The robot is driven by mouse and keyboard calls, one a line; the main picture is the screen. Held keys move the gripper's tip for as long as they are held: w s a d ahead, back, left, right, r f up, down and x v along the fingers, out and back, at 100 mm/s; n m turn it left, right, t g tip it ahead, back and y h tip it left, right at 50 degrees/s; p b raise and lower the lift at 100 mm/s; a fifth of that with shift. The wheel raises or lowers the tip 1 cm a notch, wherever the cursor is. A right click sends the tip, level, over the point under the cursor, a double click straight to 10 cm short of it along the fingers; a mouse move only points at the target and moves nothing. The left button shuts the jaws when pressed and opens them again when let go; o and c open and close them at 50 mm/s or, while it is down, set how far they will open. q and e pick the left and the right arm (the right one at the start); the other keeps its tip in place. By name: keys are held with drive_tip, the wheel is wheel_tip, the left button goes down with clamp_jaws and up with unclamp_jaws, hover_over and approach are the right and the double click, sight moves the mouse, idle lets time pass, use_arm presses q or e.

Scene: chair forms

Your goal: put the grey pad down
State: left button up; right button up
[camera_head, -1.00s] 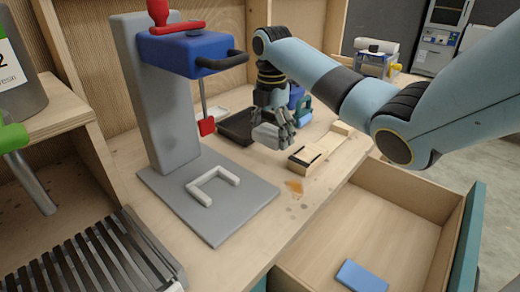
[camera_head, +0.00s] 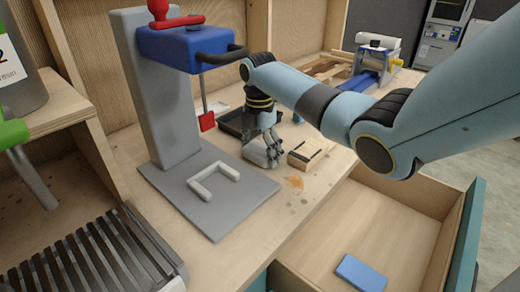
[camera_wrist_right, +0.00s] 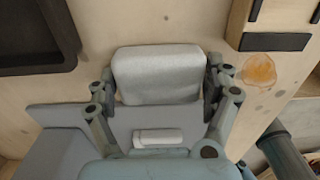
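The grey pad (camera_head: 256,153) is a light, rounded block between the fingers of my right gripper (camera_head: 268,152). In the right wrist view the pad (camera_wrist_right: 158,75) has one finger along each side, with the gripper (camera_wrist_right: 160,88) closed on it. It is over or on the wooden bench, close to the right back edge of the press's grey base plate (camera_head: 215,215). I cannot tell whether it touches the bench. My left gripper is out of view.
A white U-shaped bracket (camera_head: 214,180) lies on the base plate. A black tray (camera_head: 232,124) is behind the pad, and a wooden block with a dark strip (camera_head: 306,155) is to its right. An open drawer (camera_head: 385,225) holds a blue block (camera_head: 361,272). An orange stain (camera_head: 295,181) marks the bench.

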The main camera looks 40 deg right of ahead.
sight(259, 148)
drive_tip(key=shift+o, duration=1)
wheel_tip(259, 148, up, 12)
drive_tip(key=shift+r, duration=0.15)
drive_tip(key=shift+w, duration=0.1)
